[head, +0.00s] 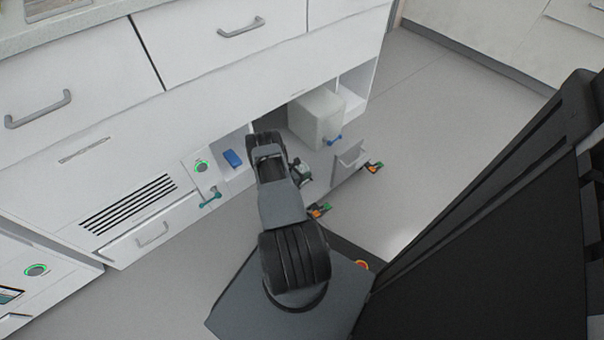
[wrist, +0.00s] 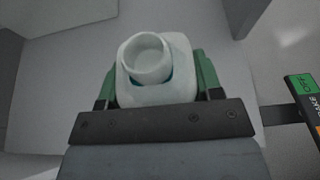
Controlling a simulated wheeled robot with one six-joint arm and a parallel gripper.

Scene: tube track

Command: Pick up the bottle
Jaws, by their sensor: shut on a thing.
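My gripper is shut on the bottle, with one finger on each side. In the head view my gripper (head: 301,173) is at the open lower compartment of the white cabinet, mostly behind my own arm. The bottle cannot be made out clearly there. The lower part of the bottle is hidden by the gripper body in the wrist view.
A white box (head: 316,118) stands in the compartment behind my gripper. A blue item (head: 232,158) lies on the shelf to the left. Grey floor (head: 440,130) is clear further right.

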